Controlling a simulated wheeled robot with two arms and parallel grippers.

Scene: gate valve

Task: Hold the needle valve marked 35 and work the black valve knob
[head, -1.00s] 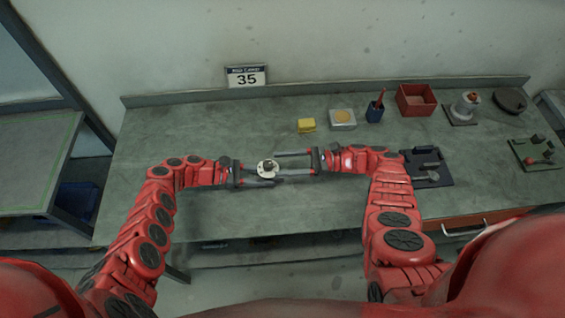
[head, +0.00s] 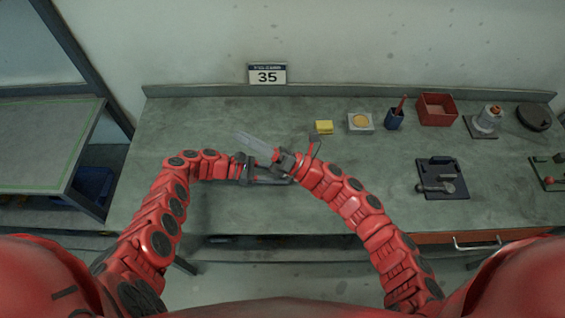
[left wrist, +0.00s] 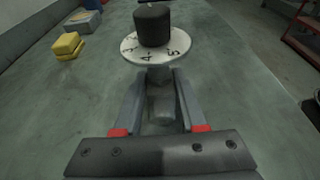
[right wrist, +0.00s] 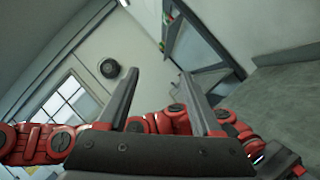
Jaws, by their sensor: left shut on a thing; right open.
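The needle valve has a white numbered dial (left wrist: 168,51) and a black valve knob (left wrist: 152,25) on top, upright in the left wrist view. My left gripper (left wrist: 158,85) is shut on the grey stem below the dial. In the head view my left gripper (head: 265,180) is above the bench, and the valve is hidden behind my right gripper (head: 278,142). My right gripper is open and tilted, its fingers spread wide. In the right wrist view nothing is between its fingers (right wrist: 165,90).
The bench's left part is clear. A side table (head: 40,140) stands further left.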

